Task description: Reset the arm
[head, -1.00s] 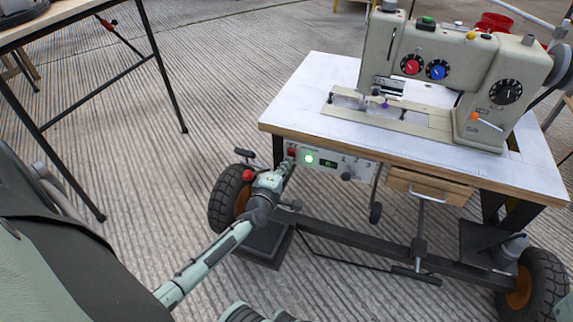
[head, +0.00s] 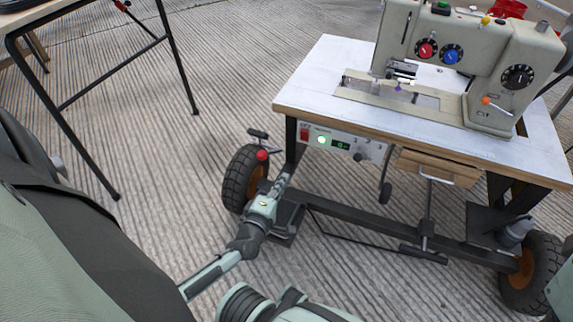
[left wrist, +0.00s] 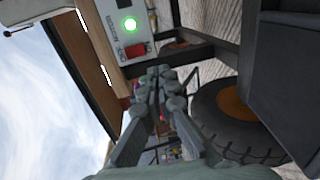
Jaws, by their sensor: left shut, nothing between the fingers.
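My left gripper (head: 284,178) is shut and empty. In the head view it points away from me, beside the sewing table's left wheel and below the front control panel. In the left wrist view its closed fingers (left wrist: 160,88) show in the middle, with the panel's lit green button (left wrist: 130,24) and red switch (left wrist: 136,50) beyond them. The control panel (head: 343,145) hangs under the table's front edge, and its green light is on. My right gripper is not in view.
A sewing machine (head: 490,75) stands on the white tabletop (head: 318,80). The table has black wheels (head: 240,180) and a low crossbar (head: 360,225) with a pedal. Another table with thin black legs (head: 180,75) stands at the left. Bare ribbed floor (head: 150,130) lies between them.

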